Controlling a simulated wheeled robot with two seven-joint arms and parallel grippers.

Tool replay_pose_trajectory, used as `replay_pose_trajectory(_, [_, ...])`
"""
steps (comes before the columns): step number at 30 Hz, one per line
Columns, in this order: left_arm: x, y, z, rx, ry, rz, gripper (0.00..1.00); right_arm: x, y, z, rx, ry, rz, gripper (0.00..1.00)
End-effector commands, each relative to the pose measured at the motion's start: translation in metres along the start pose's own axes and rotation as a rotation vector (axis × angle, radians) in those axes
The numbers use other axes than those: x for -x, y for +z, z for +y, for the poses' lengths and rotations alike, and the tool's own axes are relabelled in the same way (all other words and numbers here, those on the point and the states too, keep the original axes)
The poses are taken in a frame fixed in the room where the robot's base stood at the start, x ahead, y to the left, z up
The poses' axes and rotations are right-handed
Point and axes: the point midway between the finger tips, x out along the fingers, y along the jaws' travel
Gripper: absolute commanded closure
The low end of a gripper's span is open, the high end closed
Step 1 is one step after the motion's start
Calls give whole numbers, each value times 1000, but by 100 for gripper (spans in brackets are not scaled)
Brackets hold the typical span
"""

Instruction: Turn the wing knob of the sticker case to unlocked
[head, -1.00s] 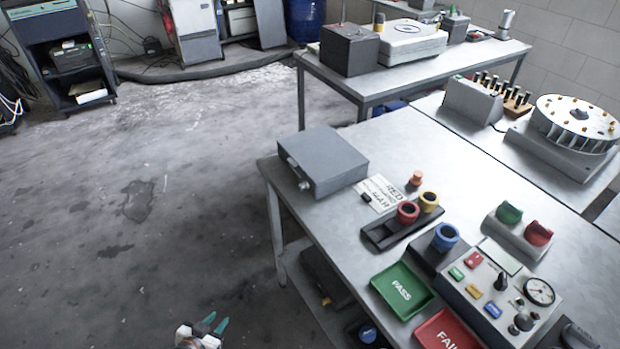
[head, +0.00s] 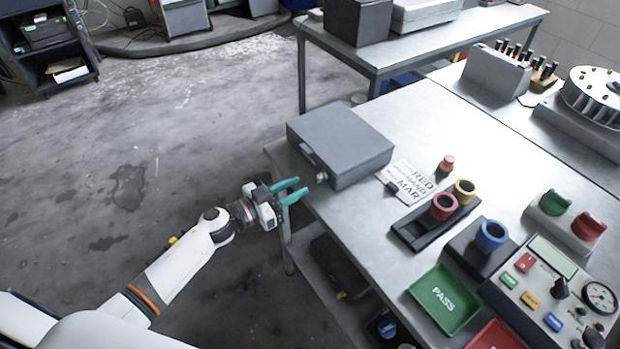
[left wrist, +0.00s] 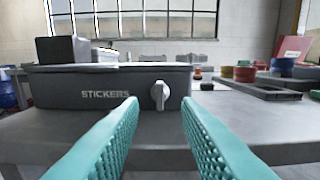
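The sticker case is a flat grey box (head: 345,136) on the near left corner of the workbench. In the left wrist view its front (left wrist: 85,92) carries the word STICKERS. The light wing knob (left wrist: 160,95) stands out from that front, its wing roughly upright; it also shows small in the head view (head: 321,177). My left gripper (head: 296,191) has teal fingers, open and empty, pointing at the case front. In the left wrist view the knob lies beyond and between the fingertips (left wrist: 158,106), apart from them. My right gripper is not in view.
A card (head: 406,182), a black holder with red and yellow rings (head: 436,222), a green PASS tray (head: 445,299) and a control panel (head: 550,290) lie to the right of the case. The floor left of the bench is clear.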

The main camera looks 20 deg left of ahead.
Motion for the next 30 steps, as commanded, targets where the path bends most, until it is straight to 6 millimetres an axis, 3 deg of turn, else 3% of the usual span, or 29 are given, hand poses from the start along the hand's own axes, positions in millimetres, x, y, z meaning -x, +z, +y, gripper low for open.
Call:
replay_pose_trajectory(3, [-23, 2, 0, 1, 0, -3, 70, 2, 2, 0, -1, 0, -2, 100])
replay_pose_trajectory(9, [-44, 0, 0, 1, 1, 0, 70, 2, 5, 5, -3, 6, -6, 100])
replay_pose_trajectory(20, [-49, -1, 0, 1, 1, 1, 70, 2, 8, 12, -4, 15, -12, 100])
replay_pose_trajectory(26, [-48, -1, 0, 1, 1, 1, 100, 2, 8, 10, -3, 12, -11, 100])
replay_pose_trajectory(30, [-48, -1, 0, 0, 1, 1, 100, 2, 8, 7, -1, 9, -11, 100])
